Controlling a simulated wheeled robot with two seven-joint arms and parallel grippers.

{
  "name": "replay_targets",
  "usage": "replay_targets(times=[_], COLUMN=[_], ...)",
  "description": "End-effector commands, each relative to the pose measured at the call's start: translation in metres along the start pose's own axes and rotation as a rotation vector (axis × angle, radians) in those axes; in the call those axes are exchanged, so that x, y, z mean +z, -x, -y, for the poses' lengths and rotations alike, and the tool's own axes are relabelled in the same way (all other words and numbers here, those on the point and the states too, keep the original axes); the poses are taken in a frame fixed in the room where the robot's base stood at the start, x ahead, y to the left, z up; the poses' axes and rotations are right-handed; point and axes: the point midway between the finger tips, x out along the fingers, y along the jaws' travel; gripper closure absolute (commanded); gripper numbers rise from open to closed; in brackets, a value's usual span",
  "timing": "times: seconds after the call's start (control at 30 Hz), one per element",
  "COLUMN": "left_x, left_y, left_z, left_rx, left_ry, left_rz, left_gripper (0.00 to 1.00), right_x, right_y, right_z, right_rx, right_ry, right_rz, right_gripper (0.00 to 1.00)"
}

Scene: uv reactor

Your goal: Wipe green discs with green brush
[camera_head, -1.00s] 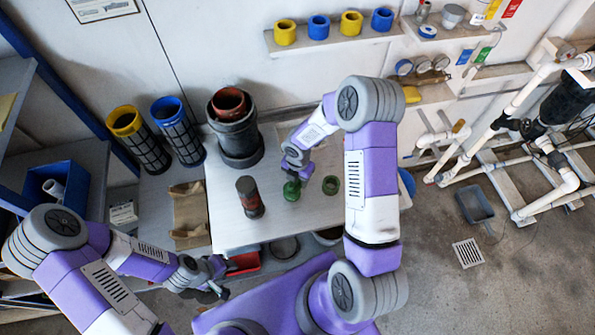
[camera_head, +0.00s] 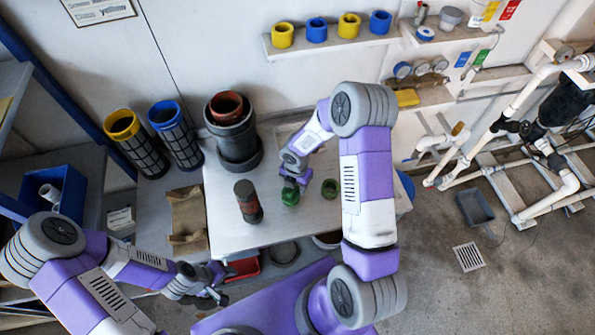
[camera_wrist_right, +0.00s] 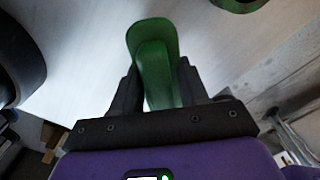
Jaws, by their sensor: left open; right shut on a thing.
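My right gripper (camera_wrist_right: 158,88) is shut on the green brush (camera_wrist_right: 155,65), a long green piece with a rounded end that points away from the wrist. In the head view, my right gripper (camera_head: 293,181) is low over the white table. The green shape (camera_head: 290,197) directly below it is partly hidden; I cannot tell brush from disc there. A green ring-like disc (camera_head: 329,189) lies on the table just right of it, and its edge shows at the top of the wrist view (camera_wrist_right: 238,4). My left gripper (camera_head: 220,288) is open and empty, left of the table's front edge.
A dark cylinder with red bands (camera_head: 247,201) stands on the white table (camera_head: 225,235), left of the right gripper. A large grey pot (camera_head: 234,142) and yellow-topped (camera_head: 135,145) and blue-topped (camera_head: 176,135) mesh cylinders stand behind. The table's front left is clear.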

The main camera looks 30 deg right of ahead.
Motion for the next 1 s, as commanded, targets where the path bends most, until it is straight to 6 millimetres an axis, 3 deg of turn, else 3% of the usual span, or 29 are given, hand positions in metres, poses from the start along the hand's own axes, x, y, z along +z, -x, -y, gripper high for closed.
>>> replay_targets(times=[0.33, 0.77, 1.0], left_x=[0.0, 0.0, 0.0], left_y=[-0.013, 0.002, -0.007], left_z=[0.005, -0.001, 0.003], left_rx=[0.0, 0.0, 0.0], left_ry=[0.0, 0.0, 0.0], left_rz=[0.0, 0.0, 0.0], left_gripper=[0.57, 0.57, 0.57], right_x=[-0.025, 0.003, -0.015], right_y=[-0.002, -0.001, -0.002], right_z=[-0.017, 0.002, -0.011], right_rx=[0.003, 0.001, 0.002], right_ry=[-0.006, 0.002, 0.004], right_rz=[0.0, -0.001, -0.001], right_gripper=[0.94, 0.94, 0.94])
